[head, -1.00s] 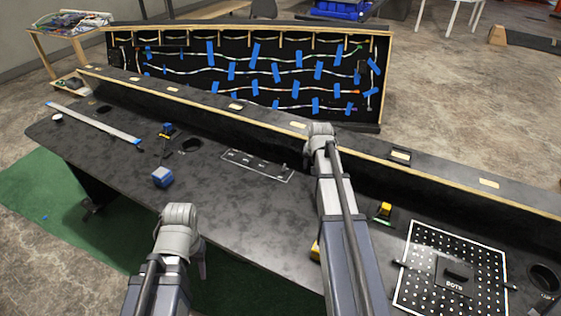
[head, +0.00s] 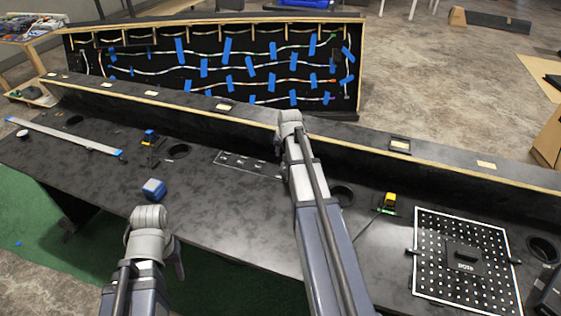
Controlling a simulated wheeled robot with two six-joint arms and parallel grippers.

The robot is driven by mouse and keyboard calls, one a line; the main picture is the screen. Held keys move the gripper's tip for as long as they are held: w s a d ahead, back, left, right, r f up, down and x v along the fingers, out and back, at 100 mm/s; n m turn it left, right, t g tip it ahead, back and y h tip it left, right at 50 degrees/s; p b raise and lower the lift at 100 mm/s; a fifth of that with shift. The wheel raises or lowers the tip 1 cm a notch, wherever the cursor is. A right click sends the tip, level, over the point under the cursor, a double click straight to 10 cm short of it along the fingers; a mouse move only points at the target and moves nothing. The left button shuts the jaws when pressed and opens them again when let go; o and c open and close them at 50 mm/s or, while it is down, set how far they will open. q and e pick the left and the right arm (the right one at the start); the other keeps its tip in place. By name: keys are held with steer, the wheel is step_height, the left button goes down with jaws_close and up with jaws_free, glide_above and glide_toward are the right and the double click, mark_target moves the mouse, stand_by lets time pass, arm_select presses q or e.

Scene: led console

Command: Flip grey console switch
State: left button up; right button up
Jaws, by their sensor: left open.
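No switch that I can pick out as grey shows clearly. A flat panel with a thin white outline (head: 238,161) lies in the middle of the black console (head: 90,150). My right arm covers its right end. My left gripper (head: 178,262) is open and empty, low at the console's front edge, pointing down; only part of its fingers shows. My right arm reaches over the console to the right of the panel. Its own wrist and forearm hide the right gripper.
A blue block (head: 153,189) sits left of the panel, with a small blue-topped device (head: 149,140) behind it. A yellow part (head: 389,200) stands right of my right arm, near a perforated board (head: 430,270). A raised ledge (head: 345,147) runs along the back.

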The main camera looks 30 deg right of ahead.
mark_target(283, 164)
steer(key=shift+b+x, duration=3.45)
steer(key=shift+x, duration=0.4)
steer(key=shift+w, duration=0.1)
steer(key=shift+c, duration=0.4)
jaws_close()
